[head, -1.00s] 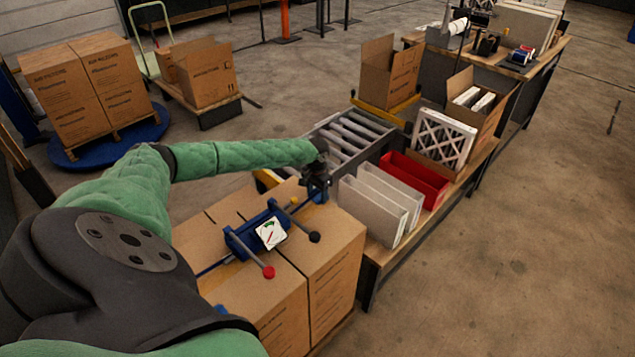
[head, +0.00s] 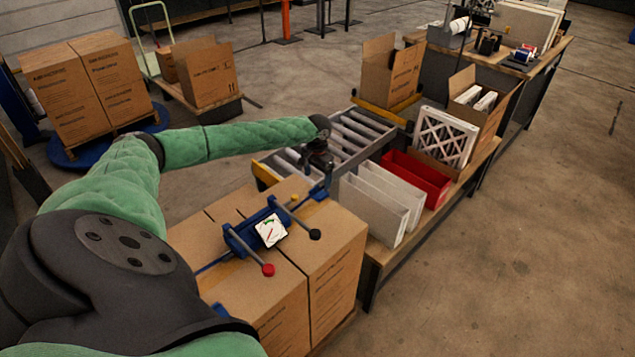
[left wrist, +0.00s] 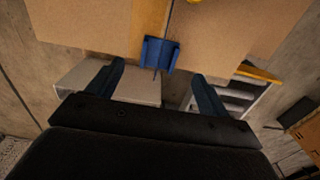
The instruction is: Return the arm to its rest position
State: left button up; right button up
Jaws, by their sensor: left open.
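My left arm reaches in from the left in the head view, its gripper (head: 326,178) pointing down near the far edge of the strapped cartons (head: 335,238). In the left wrist view the two blue fingers (left wrist: 155,88) stand wide apart with nothing between them. A blue edge piece (left wrist: 160,53) on the carton edge shows just beyond the fingers, apart from them. A blue strapping tool (head: 243,238) with a white dial, a red-knobbed lever and a black-knobbed lever sits on top of the cartons. My right gripper is not in view.
A roller conveyor (head: 358,135) lies behind the gripper. Beside it a bench (head: 385,258) bears pale filter panels (head: 377,211), a red bin (head: 423,178) and a white-framed filter (head: 443,138). Open cartons (head: 390,72) stand farther back. Stacked cartons (head: 85,85) stand at the left.

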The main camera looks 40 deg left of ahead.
pick_arm(q)
jog(key=shift+r, duration=0.4)
